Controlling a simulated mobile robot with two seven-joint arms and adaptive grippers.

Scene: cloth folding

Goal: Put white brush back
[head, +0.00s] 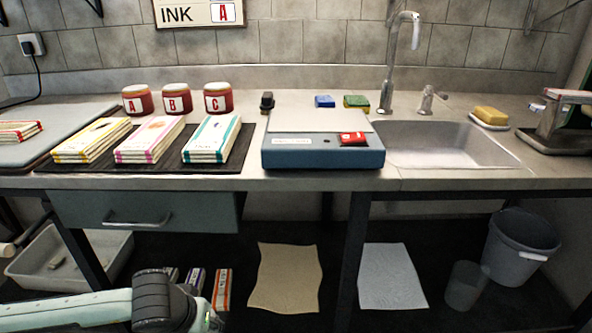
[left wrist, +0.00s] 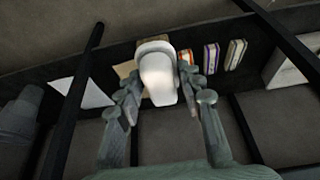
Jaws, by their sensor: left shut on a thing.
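The white brush (left wrist: 158,78) shows in the left wrist view as a pale rounded block with a broader flat end. My left gripper (left wrist: 160,100) has a finger on each side of it and is shut on it. The brush is held in front of the under-counter space; its far end hides part of the tan cloth behind it. In the head view only my left arm shows, at the bottom left; its gripper and the brush are out of that view. My right gripper is in neither view.
Below the counter are a white tray (head: 35,270), several upright packs (head: 221,290), a tan cloth (head: 284,278), a white cloth (head: 391,277) and a grey bucket (head: 521,246). A drawer (head: 150,212) and dark table legs border this space. The counter holds jars, booklets, a blue-based device and a sink.

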